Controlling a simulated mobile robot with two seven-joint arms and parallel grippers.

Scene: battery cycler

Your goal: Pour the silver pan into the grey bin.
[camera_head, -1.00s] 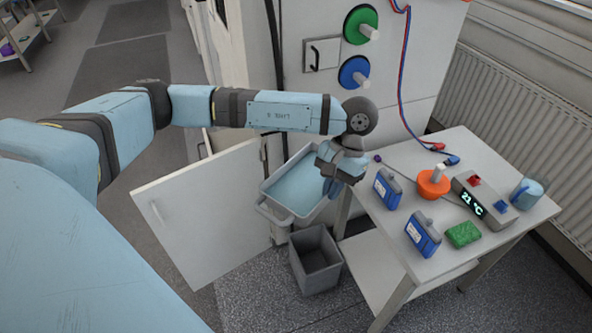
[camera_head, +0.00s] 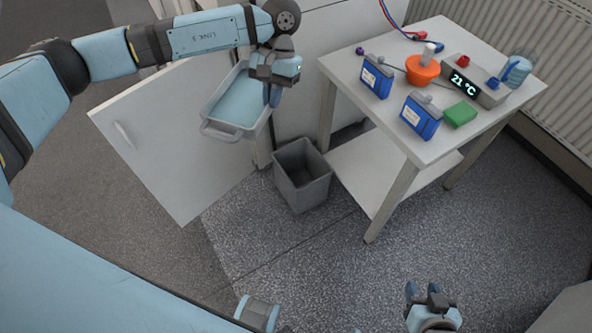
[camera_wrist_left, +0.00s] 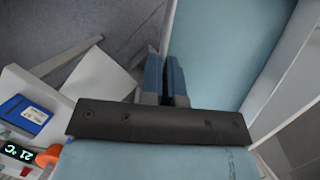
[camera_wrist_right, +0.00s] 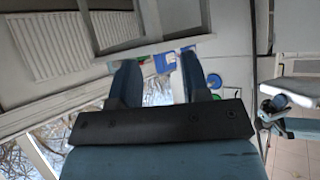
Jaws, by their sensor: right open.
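The silver pan (camera_head: 236,126) is a shallow tray with a loop handle and a light blue inside. It is up in front of the open white door, left of and farther back than the grey bin (camera_head: 301,194). My left gripper (camera_head: 273,95) is shut on the pan's right side wall. In the left wrist view the fingers (camera_wrist_left: 166,75) are close together at the pan's edge (camera_wrist_left: 225,50). The bin stands open-topped on the floor. My right gripper (camera_head: 424,291) is open and empty, low at the front, away from both.
A white table (camera_head: 345,72) stands right of the bin, with blue battery packs (camera_head: 421,117), an orange holder (camera_head: 422,70), a green block (camera_head: 460,114) and a temperature display (camera_head: 465,80). The cabinet door (camera_head: 165,150) stands open on the left. Floor in front of the bin is clear.

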